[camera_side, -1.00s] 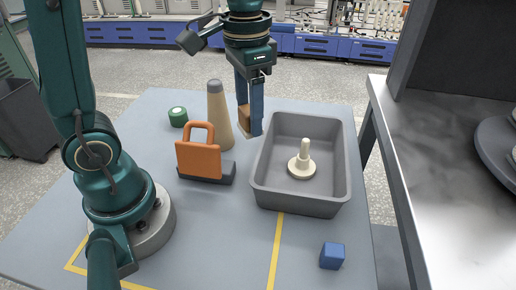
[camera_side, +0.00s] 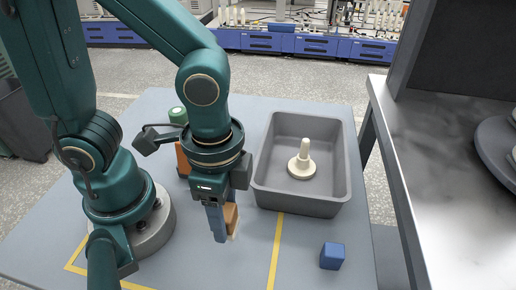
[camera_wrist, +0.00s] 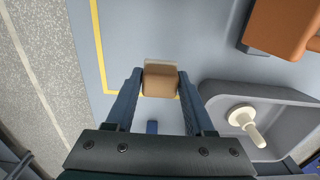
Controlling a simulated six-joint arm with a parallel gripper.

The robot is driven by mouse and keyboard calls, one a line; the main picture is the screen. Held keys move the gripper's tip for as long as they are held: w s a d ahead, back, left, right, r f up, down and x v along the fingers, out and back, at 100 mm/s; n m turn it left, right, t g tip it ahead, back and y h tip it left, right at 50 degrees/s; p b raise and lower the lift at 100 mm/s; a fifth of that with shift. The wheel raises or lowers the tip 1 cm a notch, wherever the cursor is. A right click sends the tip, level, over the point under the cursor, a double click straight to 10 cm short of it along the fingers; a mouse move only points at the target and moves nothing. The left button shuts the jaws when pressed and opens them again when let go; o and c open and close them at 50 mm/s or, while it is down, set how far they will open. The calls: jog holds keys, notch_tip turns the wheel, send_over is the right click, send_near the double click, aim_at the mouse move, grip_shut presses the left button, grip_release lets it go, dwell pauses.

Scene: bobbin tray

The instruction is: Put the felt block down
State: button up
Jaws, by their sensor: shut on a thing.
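The felt block (camera_side: 231,216), tan-brown with a pale layer on one face, is between the fingers of my gripper (camera_side: 224,232). The wrist view shows the block (camera_wrist: 160,82) pinched between both blue fingertips of my gripper (camera_wrist: 160,86). The gripper points down over the table, left of the grey tray's (camera_side: 262,196) front corner. The fingertips are low, close to the table top; I cannot tell whether the block touches it.
A cream bobbin (camera_side: 302,165) stands in the tray. A small blue cube (camera_side: 332,256) sits at the front right. My arm mostly hides an orange handled object (camera_side: 183,160); a green-and-white round item (camera_side: 178,115) shows behind. The table around the block looks clear.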

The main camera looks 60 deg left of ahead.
aim_at(225, 208)
jog(key=shift+f, duration=2.55)
jog(key=shift+f, duration=0.15)
jog(key=o, duration=1.3)
notch_tip(225, 208, up, 12)
jog(key=shift+r, duration=0.1)
jog(key=shift+w+a+r, duration=0.15)
jog(key=shift+a, duration=0.05)
jog(key=w+a+n+t, duration=0.1)
jog(key=a+n, duration=0.1)
jog(key=a+r+n+t, duration=0.1)
jog(key=a+n+t, duration=0.1)
jog(key=n, duration=0.1)
jog(key=w+a+r+n+t, duration=0.1)
jog(key=a+n, duration=0.1)
jog(key=a, duration=0.1)
jog(key=shift+w+n+t, duration=0.3)
jog(key=shift+n+t, duration=0.1)
jog(key=shift+w+a+r+n+t, duration=0.1)
jog(key=shift+a+n+t, duration=0.3)
jog(key=shift+a+n, duration=0.25)
jog(key=shift+c, duration=0.4)
